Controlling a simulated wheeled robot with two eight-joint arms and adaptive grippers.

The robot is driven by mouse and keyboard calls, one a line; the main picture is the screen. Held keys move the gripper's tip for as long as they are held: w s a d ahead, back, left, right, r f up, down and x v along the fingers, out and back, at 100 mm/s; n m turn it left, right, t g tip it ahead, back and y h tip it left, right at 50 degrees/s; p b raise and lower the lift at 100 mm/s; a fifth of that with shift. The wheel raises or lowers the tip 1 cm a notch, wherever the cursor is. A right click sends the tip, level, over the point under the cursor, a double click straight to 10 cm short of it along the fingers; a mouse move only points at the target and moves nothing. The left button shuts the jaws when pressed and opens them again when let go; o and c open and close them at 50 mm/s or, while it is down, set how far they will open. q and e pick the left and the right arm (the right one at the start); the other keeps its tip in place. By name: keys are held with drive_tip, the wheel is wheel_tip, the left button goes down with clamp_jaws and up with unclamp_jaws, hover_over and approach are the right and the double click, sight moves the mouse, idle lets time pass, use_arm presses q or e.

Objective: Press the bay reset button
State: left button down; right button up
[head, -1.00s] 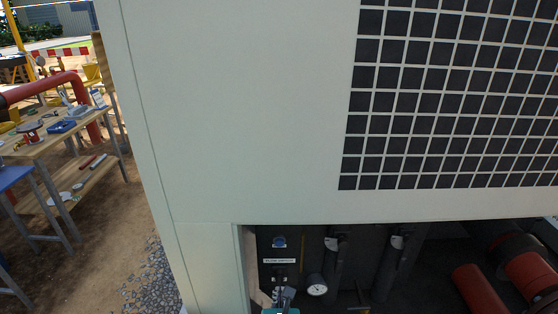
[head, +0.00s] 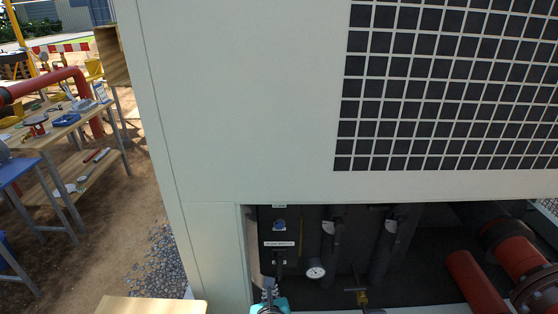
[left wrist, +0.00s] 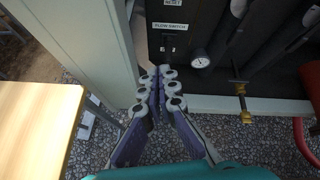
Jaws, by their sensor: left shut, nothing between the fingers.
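In the left wrist view this label (left wrist: 170,27) is above a small dark switch (left wrist: 168,46), and a partly cut-off pale label (left wrist: 173,3) is at the top edge. My left gripper (head: 268,286) is below the panel, fingers together and empty. In the left wrist view the left gripper (left wrist: 160,72) points toward the panel's lower part, apart from the button. My right gripper is not in view.
The white cabinet (head: 240,100) has a left post beside the panel. A gauge (head: 316,272), dark pipes, a brass valve (head: 362,298) and red pipes (head: 475,282) stand to the right. A wooden surface (head: 150,305) is at lower left. Gravel lies below.

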use_arm(q)
drive_tip(key=s+a+r+n+g, duration=0.1)
drive_tip(key=s+a+n, duration=0.4)
drive_tip(key=n, duration=1.1)
drive_tip(key=s+a+r+n+g, duration=0.1)
drive_tip(key=s+a+n+g, duration=0.2)
drive_tip(key=s+a+n, duration=0.3)
drive_tip(key=a+n, duration=0.4)
drive_tip(key=n, duration=0.6)
drive_tip(key=shift+a+r+n, duration=0.25)
drive_tip(key=shift+a+n, duration=0.1)
drive_tip(key=shift+n, duration=0.05)
drive_tip(key=shift+w, duration=0.1)
